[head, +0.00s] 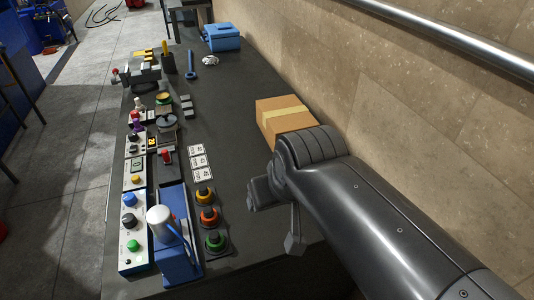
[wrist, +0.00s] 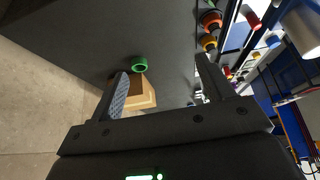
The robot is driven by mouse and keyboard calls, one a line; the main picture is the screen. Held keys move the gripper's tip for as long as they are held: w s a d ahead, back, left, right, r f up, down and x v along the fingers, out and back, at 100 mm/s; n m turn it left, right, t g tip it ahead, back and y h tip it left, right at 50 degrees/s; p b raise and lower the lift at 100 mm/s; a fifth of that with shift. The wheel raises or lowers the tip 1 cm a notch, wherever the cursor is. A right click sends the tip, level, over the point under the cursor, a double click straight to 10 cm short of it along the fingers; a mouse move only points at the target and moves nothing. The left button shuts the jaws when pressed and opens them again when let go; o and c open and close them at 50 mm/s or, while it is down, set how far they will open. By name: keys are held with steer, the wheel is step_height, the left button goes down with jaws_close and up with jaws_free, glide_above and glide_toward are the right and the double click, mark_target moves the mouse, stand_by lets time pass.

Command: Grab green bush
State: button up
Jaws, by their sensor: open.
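A green bush (wrist: 139,64), a thick ring with a dark hole, lies on the dark tabletop in the wrist view. It appears between my open fingers, close to the left fingertip, with no visible contact. My gripper (wrist: 163,66) is empty; in the head view my gripper (head: 274,218) hangs over the right side of the bench. I cannot make out this bush in the head view, where my arm may hide it. Another green ring (head: 214,241) stands at the front of a row with an orange ring (head: 208,216) and a yellow ring (head: 204,194).
A cardboard box (head: 284,117) sits just beyond my gripper, against the wall side. A blue press (head: 176,235) and control boxes (head: 133,232) line the left. Three white labels (head: 199,161) lie mid-bench. A blue toolbox (head: 221,37) stands at the far end.

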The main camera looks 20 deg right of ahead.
steer(key=w+d+f+m+g+h, duration=0.1)
steer(key=w+d+f+m, duration=0.3)
steer(key=w, duration=0.7)
steer(key=w+d+f+m+g+h, duration=0.1)
steer(key=w+d+f, duration=0.35)
steer(key=w, duration=0.65)
steer(key=shift+t, duration=0.3)
steer(key=shift+s+d+x, duration=0.15)
steer(key=shift+x, duration=2.55)
steer(key=shift+s+d+x, duration=0.1)
steer(key=shift+d+x, duration=0.05)
steer(key=shift+x, duration=2.55)
steer(key=shift+c, duration=0.3)
steer(key=shift+s, duration=0.1)
steer(key=c, duration=1)
steer(key=shift+r, duration=0.1)
